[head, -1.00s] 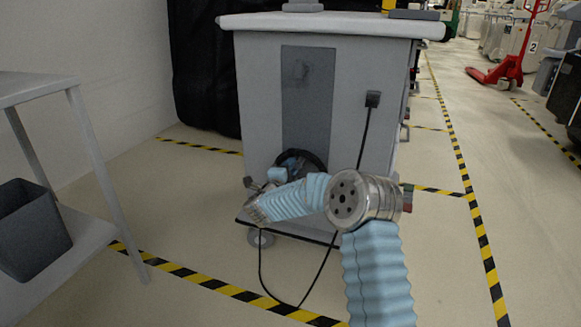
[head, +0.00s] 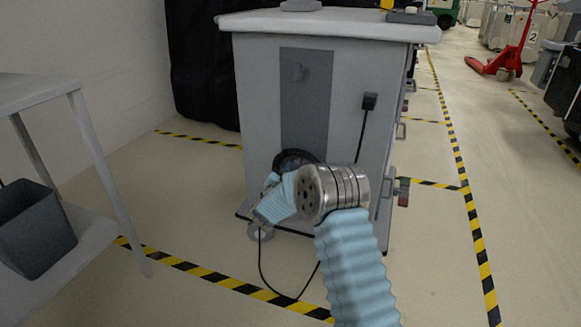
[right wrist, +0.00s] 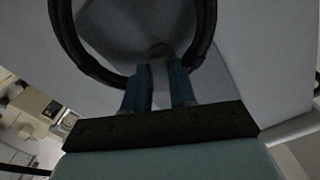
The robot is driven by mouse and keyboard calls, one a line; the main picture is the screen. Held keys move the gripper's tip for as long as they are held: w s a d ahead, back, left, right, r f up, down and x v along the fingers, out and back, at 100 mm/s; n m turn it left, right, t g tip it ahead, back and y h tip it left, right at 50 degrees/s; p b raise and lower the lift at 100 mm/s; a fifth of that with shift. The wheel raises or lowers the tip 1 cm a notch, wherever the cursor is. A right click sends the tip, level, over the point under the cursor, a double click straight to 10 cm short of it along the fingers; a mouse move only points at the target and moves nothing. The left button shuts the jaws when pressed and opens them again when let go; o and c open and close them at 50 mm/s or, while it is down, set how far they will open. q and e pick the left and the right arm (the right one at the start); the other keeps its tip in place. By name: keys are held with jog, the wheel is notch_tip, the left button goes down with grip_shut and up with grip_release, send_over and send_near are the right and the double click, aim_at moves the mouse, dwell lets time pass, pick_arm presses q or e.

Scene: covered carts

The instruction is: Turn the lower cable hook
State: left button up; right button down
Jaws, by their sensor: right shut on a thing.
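The grey cart (head: 350,140) stands ahead with a darker panel (head: 306,110) on its near face. The upper hook (head: 298,72) is a small grey piece on the panel. A black cable coil (head: 298,154) hangs low on the panel, in front of my right arm. In the right wrist view the coil (right wrist: 68,45) loops around the lower cable hook (right wrist: 160,50), a grey knob. My right gripper (right wrist: 160,80) has its blue fingers shut on this hook, inside the loop. In the head view my arm hides most of the grip. My left gripper is not in view.
The cable runs from a black plug (head: 369,101) down to the floor and back up. A grey table (head: 40,88) with a dark bin (head: 35,230) stands at the left. Floor to the right is clear up to a red pallet jack (head: 505,62).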

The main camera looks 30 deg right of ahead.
jog(key=n, duration=0.1)
jog(key=n+p, duration=0.1)
jog(key=n, duration=0.1)
jog(key=n+p, duration=0.1)
jog(key=n, duration=0.1)
jog(key=shift+s+d+f, duration=0.15)
jog(key=shift+s+f, duration=0.05)
jog(key=shift+s, duration=0.05)
jog(key=shift+f+n+p, duration=0.1)
jog(key=shift+n+p, duration=0.2)
jog(key=c, duration=0.9)
grip_release()
